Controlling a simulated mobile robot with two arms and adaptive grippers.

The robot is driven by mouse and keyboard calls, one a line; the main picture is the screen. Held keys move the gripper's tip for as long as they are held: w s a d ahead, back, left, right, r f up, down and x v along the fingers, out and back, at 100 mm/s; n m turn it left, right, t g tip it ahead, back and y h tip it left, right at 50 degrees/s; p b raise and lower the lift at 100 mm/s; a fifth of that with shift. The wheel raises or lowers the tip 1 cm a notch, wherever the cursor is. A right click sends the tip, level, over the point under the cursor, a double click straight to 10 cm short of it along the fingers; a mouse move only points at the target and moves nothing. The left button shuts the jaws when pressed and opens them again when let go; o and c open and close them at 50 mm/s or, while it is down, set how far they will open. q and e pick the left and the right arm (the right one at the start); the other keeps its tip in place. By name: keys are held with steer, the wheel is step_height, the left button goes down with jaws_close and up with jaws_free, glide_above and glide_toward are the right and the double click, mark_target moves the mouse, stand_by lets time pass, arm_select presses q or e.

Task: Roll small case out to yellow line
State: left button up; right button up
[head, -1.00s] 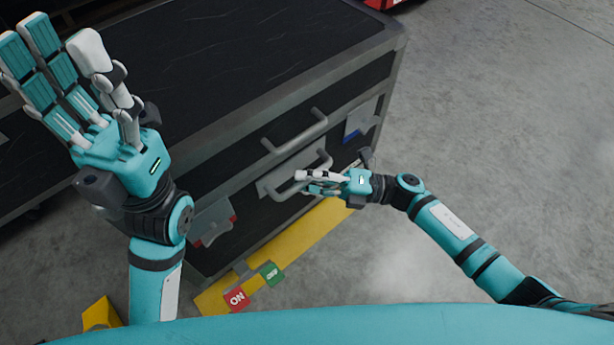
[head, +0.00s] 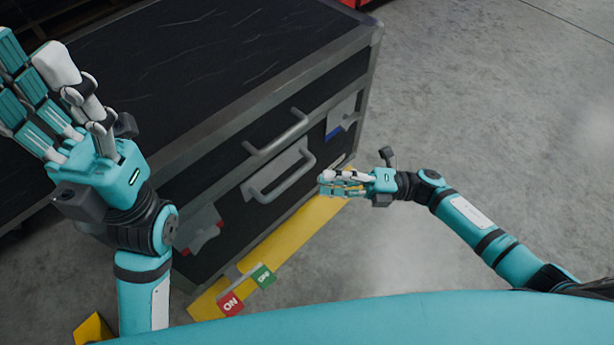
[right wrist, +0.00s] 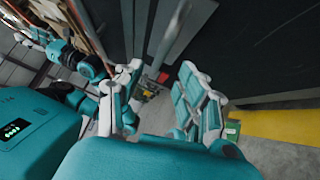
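The case (head: 215,75) is black with grey metal edges and fills the left and middle of the head view. Its front face has two grey handles, an upper one (head: 280,135) and a lower one (head: 285,180). A yellow line (head: 298,236) runs along the foot of that face; it also shows in the right wrist view (right wrist: 275,124). My right gripper (head: 325,184) is open and empty, just right of the lower handle and apart from it. My left gripper (head: 42,85) is open, fingers spread, in front of the case's left part, touching nothing that I can see.
A red ON tag (head: 230,303) and a green tag (head: 263,276) are at the yellow line's near end. Another yellow piece (head: 93,329) shows at bottom left. Bare grey concrete floor (head: 480,110) lies open to the right.

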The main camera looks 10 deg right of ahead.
steer(key=shift+s+d+f, duration=0.1)
steer(key=shift+s+d, duration=0.05)
steer(key=shift+d, duration=0.7)
steer(key=shift+s+d+f, duration=0.1)
steer(key=shift+d, duration=0.7)
